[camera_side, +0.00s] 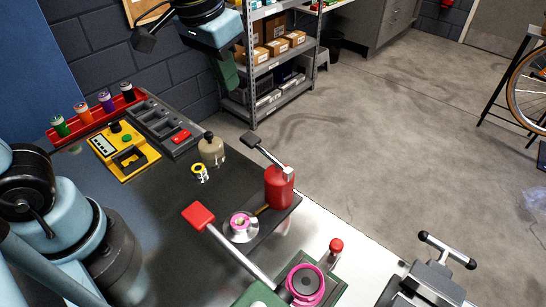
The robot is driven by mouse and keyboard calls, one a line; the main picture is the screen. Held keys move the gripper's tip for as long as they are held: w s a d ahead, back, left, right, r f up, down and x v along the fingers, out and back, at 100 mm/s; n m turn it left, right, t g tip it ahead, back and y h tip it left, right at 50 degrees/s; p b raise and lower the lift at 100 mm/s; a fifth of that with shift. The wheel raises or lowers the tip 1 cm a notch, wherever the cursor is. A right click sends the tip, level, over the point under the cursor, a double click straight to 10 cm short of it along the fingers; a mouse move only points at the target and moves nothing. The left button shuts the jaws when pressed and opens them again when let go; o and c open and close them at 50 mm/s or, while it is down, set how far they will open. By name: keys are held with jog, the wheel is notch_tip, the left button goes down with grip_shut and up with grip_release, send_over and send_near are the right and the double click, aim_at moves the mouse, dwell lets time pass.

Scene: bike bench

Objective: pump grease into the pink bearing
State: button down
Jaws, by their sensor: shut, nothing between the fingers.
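A small pink-ringed bearing (239,220) sits on a round silver holder (240,235) near the right edge of the dark bench. The red grease pump (279,188) stands upright just right of it. Its black lever (262,151) is tilted up toward the left. A short brass-coloured spout (261,210) runs from the pump toward the bearing; I cannot tell whether they touch. Whether grease is in the bearing is too small to tell.
A green machine (331,294) with a larger pink ring (305,283) and a red-ended lever (198,215) is in front. A beige can (211,151), yellow-ringed part (200,172), yellow unit (124,150), grey tray (165,128) and red rack (94,113) stand behind.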

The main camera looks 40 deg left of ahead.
aim_at(249, 136)
jog(key=d+r+g+y, duration=0.1)
jog(key=d+r+g, duration=0.2)
jog(key=d+r, duration=0.2)
jog(key=shift+w+d+r, duration=0.15)
jog(key=shift+w+d, duration=0.1)
jog(key=shift+d, duration=0.05)
jog(key=f, duration=0.4)
jog(key=a+f, duration=0.1)
jog(key=f, duration=0.9)
jog(key=shift+a, duration=0.25)
